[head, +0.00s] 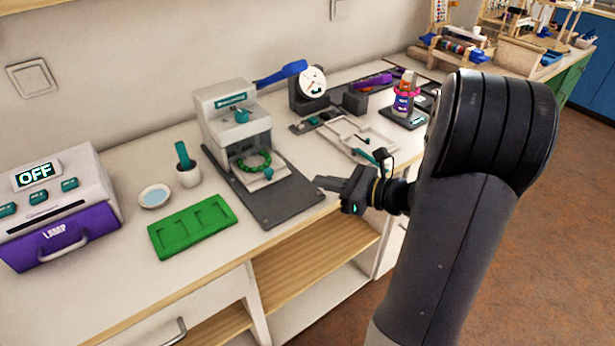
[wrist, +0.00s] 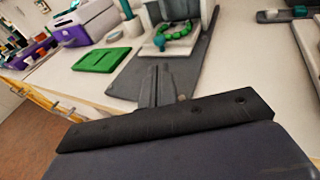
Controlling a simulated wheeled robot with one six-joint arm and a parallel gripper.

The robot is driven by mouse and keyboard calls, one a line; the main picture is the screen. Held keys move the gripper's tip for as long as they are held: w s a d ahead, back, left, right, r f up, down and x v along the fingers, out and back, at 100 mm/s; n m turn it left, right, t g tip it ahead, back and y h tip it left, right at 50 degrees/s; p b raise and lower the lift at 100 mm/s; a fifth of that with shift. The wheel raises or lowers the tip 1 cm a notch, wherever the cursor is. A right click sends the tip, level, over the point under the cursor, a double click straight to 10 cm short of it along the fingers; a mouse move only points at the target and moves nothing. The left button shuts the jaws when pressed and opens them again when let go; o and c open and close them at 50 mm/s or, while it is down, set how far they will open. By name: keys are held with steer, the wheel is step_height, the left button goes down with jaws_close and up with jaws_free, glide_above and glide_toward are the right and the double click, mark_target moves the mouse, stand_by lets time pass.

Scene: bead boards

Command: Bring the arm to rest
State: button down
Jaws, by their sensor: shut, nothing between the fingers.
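My gripper (head: 330,184) is shut and empty. In the head view it hangs at the front edge of the counter, beside the right corner of the dark grey mat (head: 290,203). In the wrist view my gripper (wrist: 158,73) points over the near part of the mat (wrist: 190,72), toward the white and grey press (wrist: 192,12). My arm fills the right of the head view, bent at the elbow. A ring of green beads (head: 251,161) lies on the base of the press (head: 231,112), apart from my gripper.
The counter (head: 130,285) carries a green tray (head: 192,227), a white bowl (head: 154,196), a small cup (head: 188,175) and a purple lamp box (head: 62,240) at left. A white frame (head: 377,140) and a bead stack (head: 404,98) stand behind my gripper. Floor (head: 560,200) is clear at right.

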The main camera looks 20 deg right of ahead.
steer(key=shift+v, duration=1.45)
